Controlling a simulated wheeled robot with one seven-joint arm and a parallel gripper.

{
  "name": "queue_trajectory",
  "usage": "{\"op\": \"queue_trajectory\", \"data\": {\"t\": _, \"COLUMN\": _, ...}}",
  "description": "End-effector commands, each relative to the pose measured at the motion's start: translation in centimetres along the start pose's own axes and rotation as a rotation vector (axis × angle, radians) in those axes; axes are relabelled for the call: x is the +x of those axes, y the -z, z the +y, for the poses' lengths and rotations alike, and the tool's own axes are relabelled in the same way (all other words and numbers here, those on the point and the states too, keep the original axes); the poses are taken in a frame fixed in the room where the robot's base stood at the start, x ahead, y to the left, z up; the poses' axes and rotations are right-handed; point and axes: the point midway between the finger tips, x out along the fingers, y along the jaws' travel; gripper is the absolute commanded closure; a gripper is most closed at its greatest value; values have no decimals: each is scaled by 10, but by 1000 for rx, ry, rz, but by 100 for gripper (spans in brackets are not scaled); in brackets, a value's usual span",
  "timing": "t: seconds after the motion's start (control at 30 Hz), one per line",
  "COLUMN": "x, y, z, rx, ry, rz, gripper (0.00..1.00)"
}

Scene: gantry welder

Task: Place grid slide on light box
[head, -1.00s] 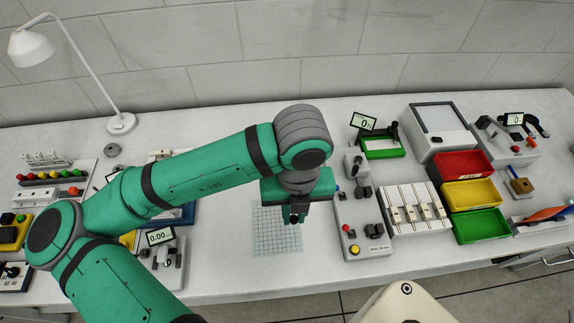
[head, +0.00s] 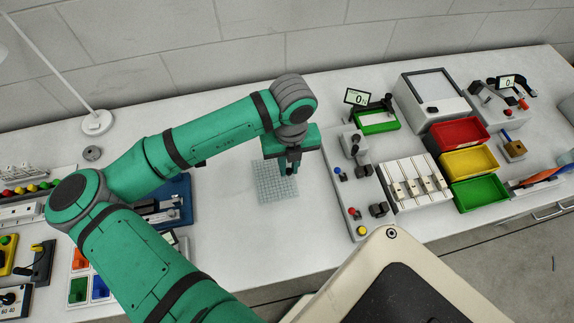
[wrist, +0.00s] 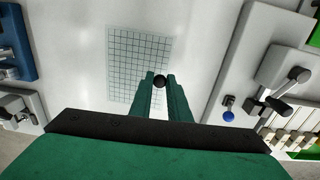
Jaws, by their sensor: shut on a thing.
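The grid slide (head: 272,184) is a clear square sheet with a fine dark grid, in the middle of the bench in the head view. It also shows in the wrist view (wrist: 130,60), ahead of my fingers. My gripper (head: 291,168) points down over the slide's right part. In the wrist view its green fingers (wrist: 159,84) are shut on a small round black knob, which seems to belong to the slide. I cannot tell whether the slide touches the bench. The light box (head: 430,84), pale grey with a white top panel, stands at the back right, apart from the slide.
Between slide and light box stand a grey control panel (head: 352,200), a green-framed tray (head: 379,123) and a white rack (head: 413,183). Red (head: 459,131), yellow (head: 469,162) and green (head: 477,193) bins stand in front of the light box. Bench behind my gripper is clear.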

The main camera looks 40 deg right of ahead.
Motion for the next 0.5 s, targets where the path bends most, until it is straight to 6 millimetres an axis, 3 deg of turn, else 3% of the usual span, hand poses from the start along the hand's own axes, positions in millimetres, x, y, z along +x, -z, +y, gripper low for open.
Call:
{"op": "queue_trajectory", "data": {"t": 0.17, "x": 8, "y": -4, "z": -1, "rx": -4, "ry": -1, "rz": 0, "gripper": 100}}
{"op": "queue_trajectory", "data": {"t": 0.4, "x": 38, "y": -6, "z": -2, "rx": -7, "ry": 1, "rz": 1, "gripper": 100}}
{"op": "queue_trajectory", "data": {"t": 0.5, "x": 43, "y": -7, "z": -2, "rx": -6, "ry": 1, "rz": 0, "gripper": 100}}
